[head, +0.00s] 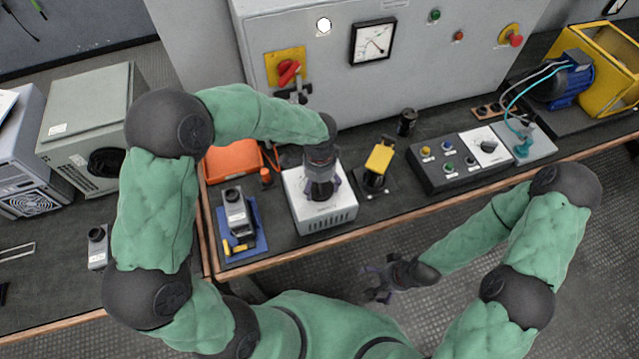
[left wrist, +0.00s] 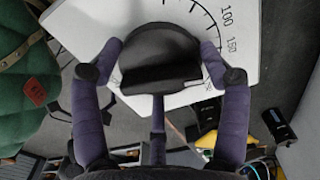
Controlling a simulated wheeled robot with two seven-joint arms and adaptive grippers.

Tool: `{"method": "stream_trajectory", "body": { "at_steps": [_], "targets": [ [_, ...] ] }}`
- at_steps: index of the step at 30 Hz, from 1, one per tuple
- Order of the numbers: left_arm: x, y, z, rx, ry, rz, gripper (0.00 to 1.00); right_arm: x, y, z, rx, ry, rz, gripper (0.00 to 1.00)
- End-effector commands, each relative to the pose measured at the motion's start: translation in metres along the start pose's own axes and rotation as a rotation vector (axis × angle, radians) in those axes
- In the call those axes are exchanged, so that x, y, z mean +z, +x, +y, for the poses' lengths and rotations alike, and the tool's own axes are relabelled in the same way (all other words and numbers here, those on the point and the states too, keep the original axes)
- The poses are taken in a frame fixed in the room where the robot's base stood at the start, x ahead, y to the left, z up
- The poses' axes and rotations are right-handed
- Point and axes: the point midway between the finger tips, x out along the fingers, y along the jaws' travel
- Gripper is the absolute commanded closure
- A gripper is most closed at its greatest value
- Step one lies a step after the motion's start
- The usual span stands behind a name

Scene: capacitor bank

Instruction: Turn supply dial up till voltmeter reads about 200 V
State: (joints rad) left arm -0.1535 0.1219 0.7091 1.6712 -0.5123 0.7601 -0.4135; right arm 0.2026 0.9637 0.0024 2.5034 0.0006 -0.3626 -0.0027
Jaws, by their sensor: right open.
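The supply is a white box (head: 340,219) on the bench. Its dial, a black knob (left wrist: 158,60), shows in the left wrist view on a white face with a printed scale; 100 and 150 are readable. My left gripper (head: 322,188) is over the box, pointing down. In the left wrist view its fingers (left wrist: 160,75) are closed in against the knob's sides. The voltmeter (head: 370,41) is a square black-framed gauge on the grey cabinet; its needle slants to the lower right, but its numbers are too small to read. My right gripper (head: 392,279) is open and empty, off the bench's front edge.
A blue tray (head: 258,240) with a grey device stands left of the supply. A yellow-topped device (head: 379,158) stands close right, then a black control box (head: 460,164). An orange case (head: 230,162) lies behind left. The cabinet (head: 440,75) rises behind.

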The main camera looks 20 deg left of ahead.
Motion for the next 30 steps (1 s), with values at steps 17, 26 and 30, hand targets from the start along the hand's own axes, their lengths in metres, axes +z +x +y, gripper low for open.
{"method": "stream_trajectory", "body": {
  "at_steps": [17, 26, 30],
  "targets": [
    [0.0029, 0.0017, 0.0013, 0.004, -0.142, -0.009, 0.57, 0.0002, -0.0053, -0.0019, 0.000, 0.000, 0.000, 0.01],
    [0.0026, 0.0016, 0.0012, 0.003, -0.141, -0.008, 0.01, 0.0002, -0.0053, -0.0019, 0.000, 0.000, 0.000, 0.01],
    [0.0019, 0.0011, 0.0009, 0.002, -0.141, -0.006, 0.01, 0.0003, -0.0053, -0.0019, 0.000, 0.000, 0.000, 0.01]
  ]
}}
